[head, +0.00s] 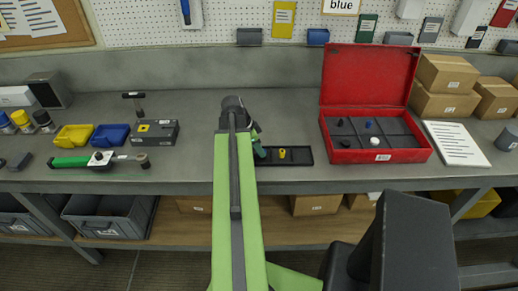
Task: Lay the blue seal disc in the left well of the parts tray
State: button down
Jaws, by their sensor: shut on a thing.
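My gripper (257,146) is at the left end of the black parts tray (306,161), low over the bench and partly behind my arm. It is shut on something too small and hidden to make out. The left well of the tray is mostly covered by my gripper and arm. A yellow knob-like part (282,153) stands in the tray to the right of the gripper. I cannot make out the blue seal disc.
The red case also holds a dark part (340,122) and a white round part (375,142). Left of my arm are a grey box (160,136), blue bin (110,136), yellow bin (73,137) and green-handled tool (72,162).

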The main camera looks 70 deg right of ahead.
jog(key=shift+f, duration=0.1)
dwell(0.3)
jog(key=shift+f+b, duration=0.3)
jog(key=shift+b, duration=0.1)
jog(key=shift+f+b, duration=0.3)
dwell(0.7)
dwell(0.4)
jog(key=c, duration=0.9)
grip_release()
jog(key=p+v, duration=1.6)
jog(key=v, duration=0.1)
jog(key=shift+w+a+r, duration=0.1)
jog(key=shift+r, duration=0.2)
